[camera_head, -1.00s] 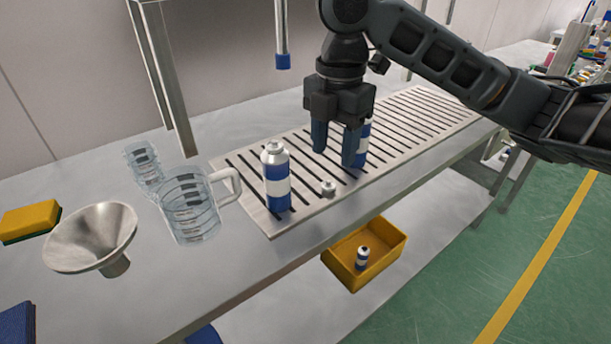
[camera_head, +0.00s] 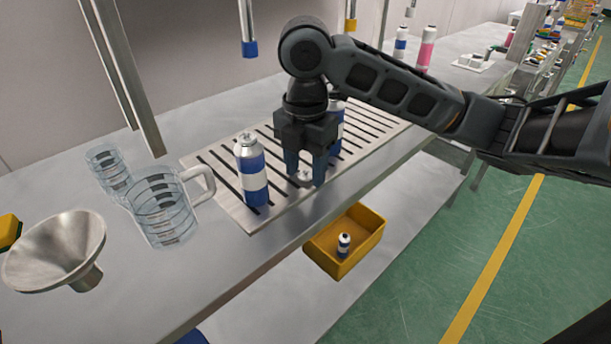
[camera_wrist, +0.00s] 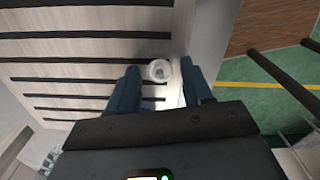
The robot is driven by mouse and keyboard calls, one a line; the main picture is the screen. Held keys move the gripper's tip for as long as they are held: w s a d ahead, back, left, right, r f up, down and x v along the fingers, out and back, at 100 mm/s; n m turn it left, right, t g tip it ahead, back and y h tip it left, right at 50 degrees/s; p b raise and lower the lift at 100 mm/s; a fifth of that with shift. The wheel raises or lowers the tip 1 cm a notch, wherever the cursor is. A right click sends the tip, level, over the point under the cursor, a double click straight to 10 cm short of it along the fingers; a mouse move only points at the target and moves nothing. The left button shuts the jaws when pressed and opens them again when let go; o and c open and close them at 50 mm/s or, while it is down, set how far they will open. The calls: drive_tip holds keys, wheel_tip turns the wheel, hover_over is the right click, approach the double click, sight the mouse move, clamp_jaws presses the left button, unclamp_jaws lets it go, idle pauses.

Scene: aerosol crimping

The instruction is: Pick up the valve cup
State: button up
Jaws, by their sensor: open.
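The valve cup (camera_head: 304,177) is a small pale metal piece on the slotted drain tray (camera_head: 228,205), near its front edge. It also shows in the wrist view (camera_wrist: 158,71), just beyond and between my fingertips. My gripper (camera_head: 305,178) points down over the tray with its two blue fingers apart around the valve cup. In the wrist view my gripper (camera_wrist: 158,80) is open and holds nothing. Whether the fingers touch the cup I cannot tell.
A blue and white can (camera_head: 252,170) stands left of my gripper, and another can (camera_head: 337,118) stands behind it. A glass measuring jug (camera_head: 162,215), a beaker (camera_head: 108,170) and a steel funnel (camera_head: 55,250) are at left. A yellow bin (camera_head: 345,240) sits below the bench.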

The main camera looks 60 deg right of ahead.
drive_tip(key=shift+c, duration=0.4)
clamp_jaws()
drive_tip(key=shift+r, duration=0.1)
